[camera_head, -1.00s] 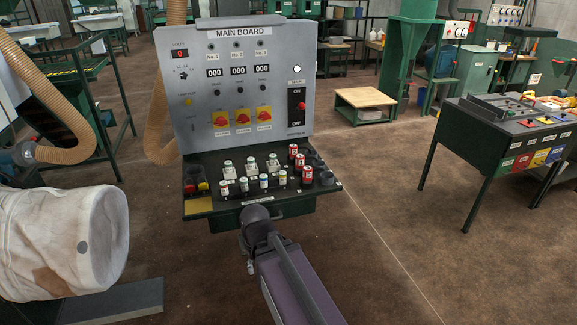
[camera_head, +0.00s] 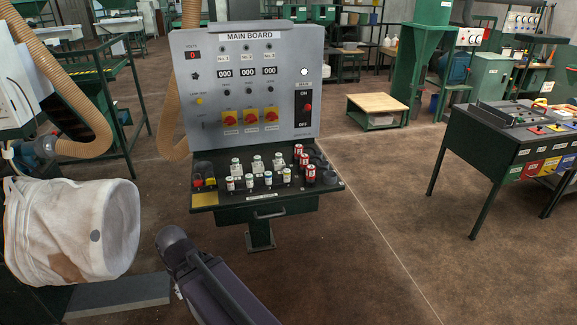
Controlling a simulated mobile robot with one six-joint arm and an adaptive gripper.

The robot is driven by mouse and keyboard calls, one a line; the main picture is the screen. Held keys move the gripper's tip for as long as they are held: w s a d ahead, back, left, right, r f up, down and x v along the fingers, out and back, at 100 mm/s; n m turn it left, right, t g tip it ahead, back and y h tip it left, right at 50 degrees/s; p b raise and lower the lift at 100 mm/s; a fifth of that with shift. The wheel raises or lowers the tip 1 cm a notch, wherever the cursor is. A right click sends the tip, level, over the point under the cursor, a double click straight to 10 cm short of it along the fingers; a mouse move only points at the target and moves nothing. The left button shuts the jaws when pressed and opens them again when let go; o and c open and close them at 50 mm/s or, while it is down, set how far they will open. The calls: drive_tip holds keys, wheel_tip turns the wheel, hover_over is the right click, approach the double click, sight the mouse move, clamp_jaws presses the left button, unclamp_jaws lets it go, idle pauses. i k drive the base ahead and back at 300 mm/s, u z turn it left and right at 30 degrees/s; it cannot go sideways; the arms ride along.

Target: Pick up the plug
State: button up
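I cannot tell which piece is the plug. The shelf of the main board holds small parts that could include it: white blocks (camera_head: 257,163), white cylinders with coloured bands (camera_head: 249,182), and red-and-black cylinders (camera_head: 304,161) at the right.
The grey main board (camera_head: 245,70) stands upright behind the shelf, on a green pedestal (camera_head: 260,235). A white bag (camera_head: 70,225) is close to my arm's left. A green table (camera_head: 500,140) is at the right. The floor between is clear.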

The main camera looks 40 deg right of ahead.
sight(304, 157)
drive_tip(key=u, duration=0.35)
drive_tip(key=k, duration=1.15)
drive_tip(key=z, duration=1.45)
drive_tip(key=i, duration=0.9)
drive_tip(key=u, duration=0.2)
